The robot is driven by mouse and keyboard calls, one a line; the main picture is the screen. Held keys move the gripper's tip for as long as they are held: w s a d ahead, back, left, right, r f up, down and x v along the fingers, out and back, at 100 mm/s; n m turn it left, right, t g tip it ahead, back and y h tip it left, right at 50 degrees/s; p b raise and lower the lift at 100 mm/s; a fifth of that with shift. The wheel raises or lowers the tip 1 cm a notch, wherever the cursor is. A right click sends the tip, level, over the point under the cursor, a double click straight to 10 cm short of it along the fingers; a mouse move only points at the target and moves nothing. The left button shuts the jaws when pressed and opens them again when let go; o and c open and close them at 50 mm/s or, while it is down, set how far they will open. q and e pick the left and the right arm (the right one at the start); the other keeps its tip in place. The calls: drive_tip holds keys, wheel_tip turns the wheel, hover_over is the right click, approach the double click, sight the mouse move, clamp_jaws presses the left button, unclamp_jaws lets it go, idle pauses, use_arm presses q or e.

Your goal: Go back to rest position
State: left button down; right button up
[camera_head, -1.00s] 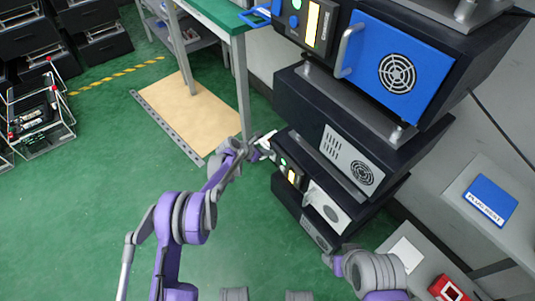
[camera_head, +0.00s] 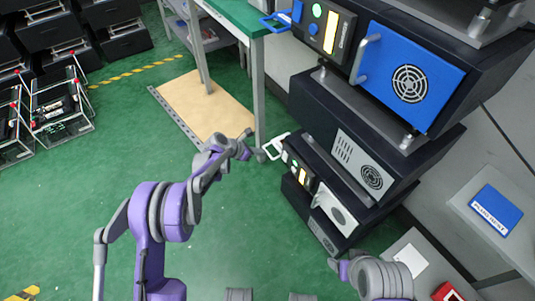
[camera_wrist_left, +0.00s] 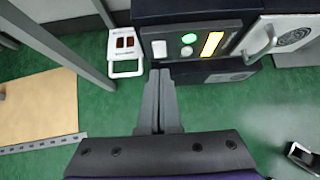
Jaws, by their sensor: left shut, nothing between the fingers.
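The white lever handle (camera_head: 277,146) sticks out from the left side of the lower dark fixture (camera_head: 300,170) in the head view. In the left wrist view it is a white loop (camera_wrist_left: 126,68) to the left of the lit panel. My left gripper (camera_head: 261,156) is just left of the handle in the head view, apart from it. In the left wrist view my left gripper (camera_wrist_left: 160,75) shows its two fingers pressed together with nothing between them, below the lit panel.
A blue-doored unit (camera_head: 410,75) with a bar handle is stacked above. A green-topped table (camera_head: 235,15) stands behind. A bench with a blue sign (camera_head: 496,210) is at right. Racks (camera_head: 60,105) stand at left. The green floor (camera_head: 75,215) is open at left.

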use_arm(q)
drive_tip(key=shift+s+a+r, duration=0.2)
drive_tip(key=shift+a+r, duration=0.1)
drive_tip(key=shift+r, duration=0.15)
use_arm(e)
drive_tip(key=shift+r, duration=0.15)
use_arm(q)
drive_tip(key=shift+r, duration=0.1)
